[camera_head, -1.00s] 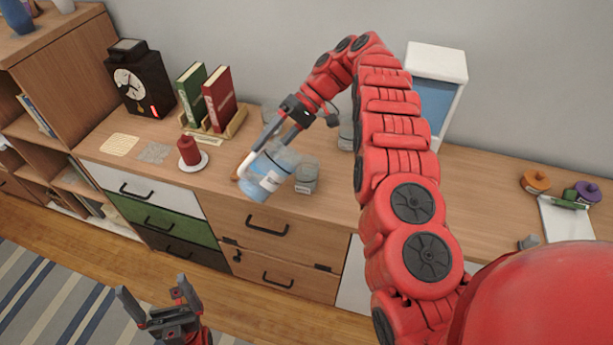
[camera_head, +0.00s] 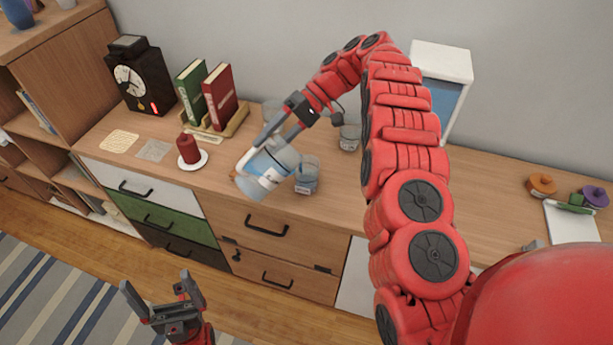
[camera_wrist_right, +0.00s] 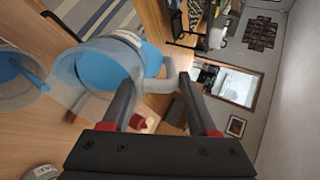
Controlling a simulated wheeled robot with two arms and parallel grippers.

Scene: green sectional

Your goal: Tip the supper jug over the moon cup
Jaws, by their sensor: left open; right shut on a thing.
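The jug (camera_head: 265,172) is clear with a pale label and is tilted, its mouth toward the labelled cup (camera_head: 306,178) on the cabinet top. My right gripper (camera_head: 262,143) is shut on the jug's handle. The right wrist view shows blue liquid in the jug (camera_wrist_right: 95,68) and a blue stream running into the cup (camera_wrist_right: 18,85), which holds some blue. I cannot read the labels, so which cup is the moon cup rests on the pour. My left gripper (camera_head: 157,290) is open and empty, low in front of the drawers.
Another clear labelled glass (camera_head: 349,137) stands behind the cup, and a further glass (camera_head: 273,112) is partly hidden by my right gripper. A red candle (camera_head: 189,148) on a white dish and books (camera_head: 219,95) in a holder stand to the left.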

